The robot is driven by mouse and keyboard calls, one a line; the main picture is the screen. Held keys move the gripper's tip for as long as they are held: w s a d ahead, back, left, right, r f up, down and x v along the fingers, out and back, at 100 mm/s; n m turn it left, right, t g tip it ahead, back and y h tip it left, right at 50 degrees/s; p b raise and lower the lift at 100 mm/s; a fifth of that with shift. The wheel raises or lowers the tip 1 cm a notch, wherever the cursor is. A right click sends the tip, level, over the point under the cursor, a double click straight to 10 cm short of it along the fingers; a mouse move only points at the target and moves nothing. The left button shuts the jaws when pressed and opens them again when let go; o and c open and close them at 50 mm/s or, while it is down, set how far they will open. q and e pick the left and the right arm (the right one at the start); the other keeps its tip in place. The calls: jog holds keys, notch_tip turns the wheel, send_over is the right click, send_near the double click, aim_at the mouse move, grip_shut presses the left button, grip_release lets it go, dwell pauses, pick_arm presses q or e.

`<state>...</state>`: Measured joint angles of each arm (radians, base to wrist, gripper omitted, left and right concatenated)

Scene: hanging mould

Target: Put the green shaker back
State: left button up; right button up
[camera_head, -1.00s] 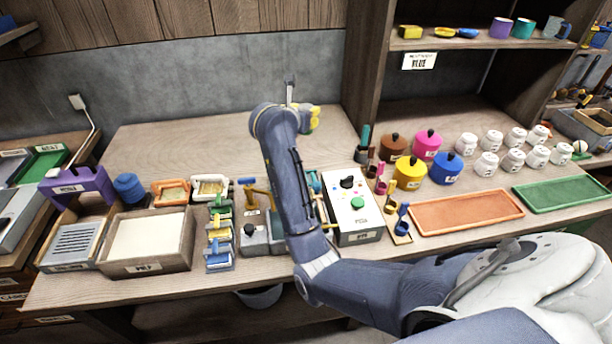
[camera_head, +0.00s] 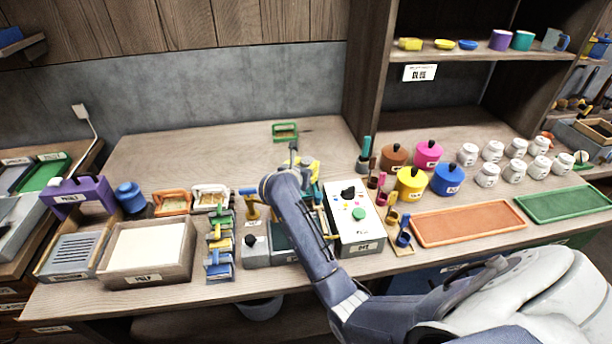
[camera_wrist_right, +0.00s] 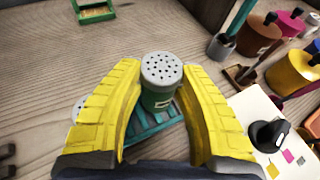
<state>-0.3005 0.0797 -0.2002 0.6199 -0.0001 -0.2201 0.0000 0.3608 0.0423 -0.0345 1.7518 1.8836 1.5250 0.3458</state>
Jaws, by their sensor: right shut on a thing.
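The green shaker (camera_wrist_right: 160,96) has a grey perforated cap and a pale label. In the right wrist view it stands between the yellow fingers of my right gripper (camera_wrist_right: 163,100), which is shut on it. A teal slatted rack (camera_wrist_right: 150,128) lies below and around it; I cannot tell whether the shaker touches it. Another perforated pale cap (camera_wrist_right: 78,106) shows partly behind the left finger. In the head view my right gripper (camera_head: 308,170) is over the table left of the white box, and the shaker is hidden. My left gripper is not in view.
A small green frame (camera_head: 285,131) lies at the back. Coloured pots (camera_head: 411,182), white jars (camera_head: 487,174) and trays (camera_head: 468,218) fill the right. The back left of the table is clear.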

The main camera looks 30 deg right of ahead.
jog(key=shift+f, duration=1.95)
jog(key=o, duration=1.2)
jog(key=shift+c, duration=0.2)
jog(key=shift+f, duration=0.2)
jog(key=v, duration=0.7)
jog(key=shift+s+a, duration=0.2)
jog(key=shift+a, duration=0.05)
jog(key=shift+r, duration=0.1)
